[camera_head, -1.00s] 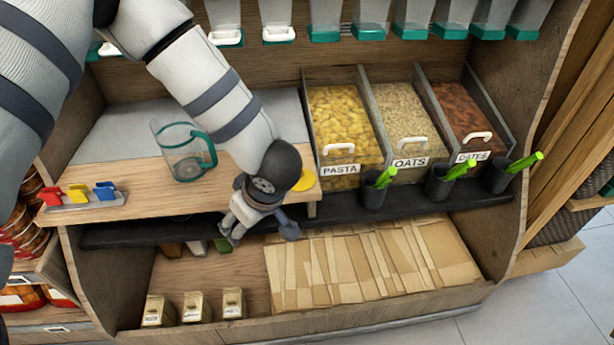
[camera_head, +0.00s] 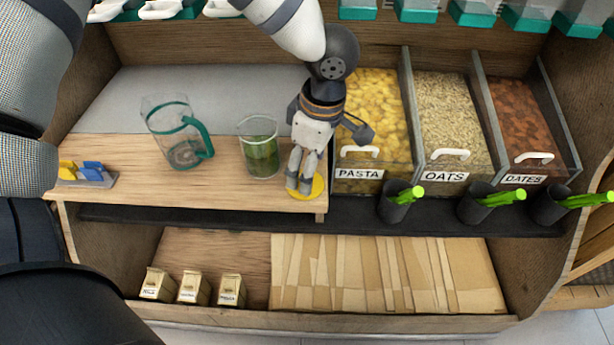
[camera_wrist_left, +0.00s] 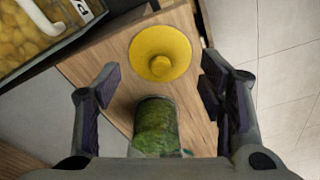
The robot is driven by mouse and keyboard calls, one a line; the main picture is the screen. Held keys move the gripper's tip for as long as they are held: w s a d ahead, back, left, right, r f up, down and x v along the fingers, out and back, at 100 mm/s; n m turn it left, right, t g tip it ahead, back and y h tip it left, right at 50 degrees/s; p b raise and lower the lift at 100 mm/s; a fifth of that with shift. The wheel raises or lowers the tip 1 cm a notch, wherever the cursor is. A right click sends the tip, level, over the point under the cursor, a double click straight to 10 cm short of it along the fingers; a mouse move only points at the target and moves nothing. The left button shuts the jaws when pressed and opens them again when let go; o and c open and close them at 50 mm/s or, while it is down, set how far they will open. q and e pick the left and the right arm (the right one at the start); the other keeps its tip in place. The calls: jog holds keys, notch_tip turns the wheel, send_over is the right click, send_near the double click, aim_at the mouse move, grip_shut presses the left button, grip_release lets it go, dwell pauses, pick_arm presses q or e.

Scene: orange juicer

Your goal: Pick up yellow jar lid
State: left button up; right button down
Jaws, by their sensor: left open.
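The yellow jar lid (camera_head: 318,186) lies on the right end of the wooden counter, partly hidden by my left gripper in the head view. In the left wrist view the lid (camera_wrist_left: 160,53) is round with a raised knob in the middle. My left gripper (camera_head: 304,188) points down over the lid. In the wrist view its open fingers (camera_wrist_left: 163,85) stand apart, with nothing between them, and the lid shows beyond the fingertips. My right gripper is not in view.
A glass jar with green contents (camera_head: 261,150) stands just left of the lid. A clear pitcher with a teal handle (camera_head: 180,137) is farther left. The pasta bin (camera_head: 368,115) borders the counter on the right. Paper bags (camera_head: 385,272) lie on the shelf below.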

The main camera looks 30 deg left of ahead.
aim_at(318, 184)
pick_arm(q)
jog(key=f, duration=0.3)
jog(key=shift+s+a+f, duration=0.1)
jog(key=shift+a+f, duration=0.1)
jog(key=shift+a, duration=0.15)
jog(key=shift+r, duration=0.1)
jog(key=c, duration=1.2)
grip_shut()
jog(key=shift+s, duration=0.1)
